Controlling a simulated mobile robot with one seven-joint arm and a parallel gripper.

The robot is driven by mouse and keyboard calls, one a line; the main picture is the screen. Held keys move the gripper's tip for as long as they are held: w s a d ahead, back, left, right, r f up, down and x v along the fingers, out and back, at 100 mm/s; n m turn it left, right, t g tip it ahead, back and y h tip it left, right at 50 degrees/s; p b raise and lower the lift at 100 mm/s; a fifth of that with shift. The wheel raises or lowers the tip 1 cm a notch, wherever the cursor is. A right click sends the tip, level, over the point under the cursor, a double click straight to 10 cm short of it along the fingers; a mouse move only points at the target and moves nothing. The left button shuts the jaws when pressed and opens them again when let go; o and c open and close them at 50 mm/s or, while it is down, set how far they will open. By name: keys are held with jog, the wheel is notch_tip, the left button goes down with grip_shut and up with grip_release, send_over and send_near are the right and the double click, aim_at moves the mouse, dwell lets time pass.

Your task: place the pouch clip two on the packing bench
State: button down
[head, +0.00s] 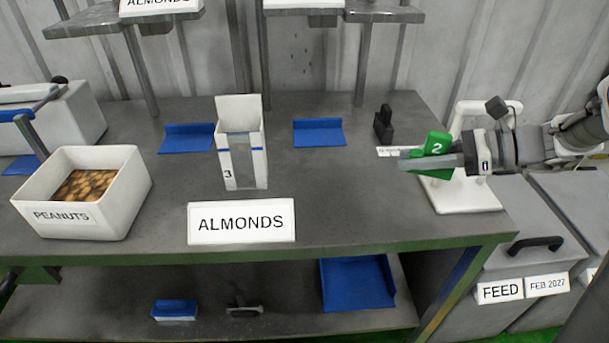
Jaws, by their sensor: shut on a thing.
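The pouch clip two (437,145) is a green piece with a white "2" on it, at the right of the head view. My gripper (430,163) reaches in from the right, above the right part of the bench, and is shut on the green clip. The clip is partly hidden by the gripper's fingers. A white stand (470,195) is behind and below the gripper; I cannot tell whether the clip touches it. The packing bench (350,200) has a grey top with a green front edge.
A white box (62,225) marked PEANUTS stands at the left. A white pouch (241,165) marked 3 stands mid-bench behind the ALMONDS sign (241,222). Blue trays (319,133) and a black holder (384,125) are at the back. The bench's front right is clear.

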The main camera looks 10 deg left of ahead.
jog(key=b, duration=0.4)
send_over(349, 191)
notch_tip(349, 191, down, 7)
jog(key=shift+r, duration=0.1)
jog(key=shift+f+b, duration=0.85)
jog(key=shift+f, duration=1.2)
jog(key=shift+f, duration=0.2)
jog(key=c, duration=0.7)
grip_release()
jog(key=shift+o, duration=0.2)
